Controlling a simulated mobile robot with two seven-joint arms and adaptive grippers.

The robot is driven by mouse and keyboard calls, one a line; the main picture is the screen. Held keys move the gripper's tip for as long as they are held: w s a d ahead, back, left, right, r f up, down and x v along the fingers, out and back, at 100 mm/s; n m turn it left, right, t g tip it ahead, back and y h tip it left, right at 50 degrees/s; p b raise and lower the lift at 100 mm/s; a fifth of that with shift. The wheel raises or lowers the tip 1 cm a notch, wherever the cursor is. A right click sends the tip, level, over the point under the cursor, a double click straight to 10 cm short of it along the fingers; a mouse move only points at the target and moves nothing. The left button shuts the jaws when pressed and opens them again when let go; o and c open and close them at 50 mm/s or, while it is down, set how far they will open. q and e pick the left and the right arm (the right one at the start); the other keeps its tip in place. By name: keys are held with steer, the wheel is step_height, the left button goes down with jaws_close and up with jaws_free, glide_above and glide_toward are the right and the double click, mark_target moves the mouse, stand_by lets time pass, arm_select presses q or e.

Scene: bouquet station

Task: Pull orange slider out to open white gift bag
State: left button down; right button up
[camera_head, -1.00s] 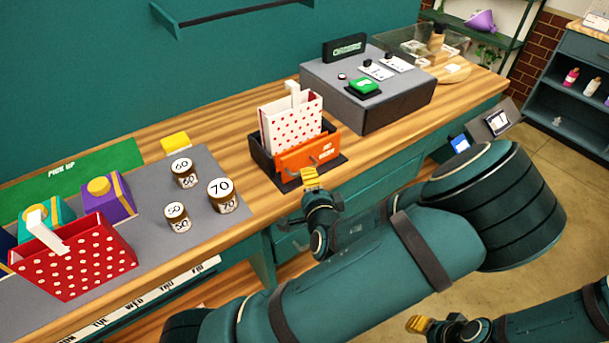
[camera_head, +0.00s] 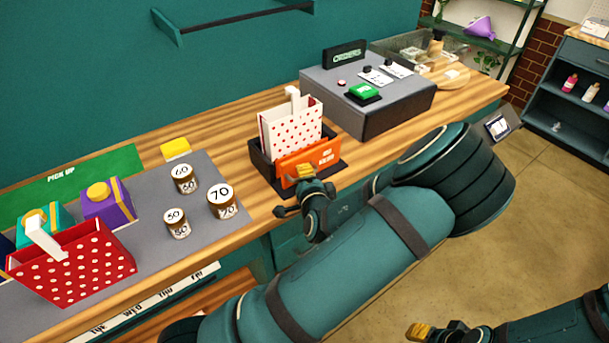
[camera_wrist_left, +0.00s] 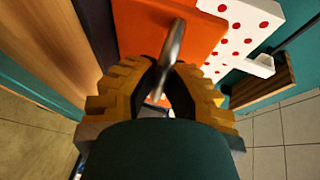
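The white gift bag with red dots (camera_head: 291,128) stands upright in a dark holder (camera_head: 262,163) on the counter. The orange slider (camera_head: 318,155) forms the holder's front; its panel also shows in the left wrist view (camera_wrist_left: 140,28). A silver handle (camera_wrist_left: 172,45) sticks out from the panel. My left gripper (camera_head: 305,172) is at the slider's front. In the left wrist view its yellow fingers (camera_wrist_left: 167,78) are close together, one on each side of the handle, and look shut on it. My right gripper (camera_head: 418,331) is low at the bottom, away from the counter; its finger gap is unclear.
A grey box with a green button (camera_head: 366,91) stands right of the holder. To the left are several numbered jars (camera_head: 221,200), a red dotted bag (camera_head: 75,262) and a purple gift box (camera_head: 107,200). Bare floor (camera_head: 540,220) lies in front of the counter at right.

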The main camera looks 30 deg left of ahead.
arm_select(q)
steer(key=shift+d, duration=0.1)
steer(key=shift+s+d+p, duration=0.3)
steer(key=shift+d+p, duration=0.05)
steer(key=shift+d, duration=0.2)
steer(key=shift+s+d, duration=0.1)
steer(key=shift+d, duration=0.3)
steer(key=shift+a, duration=0.1)
steer(key=c, duration=1.4)
jaws_free()
steer(key=shift+a, duration=0.1)
steer(key=o, duration=0.4)
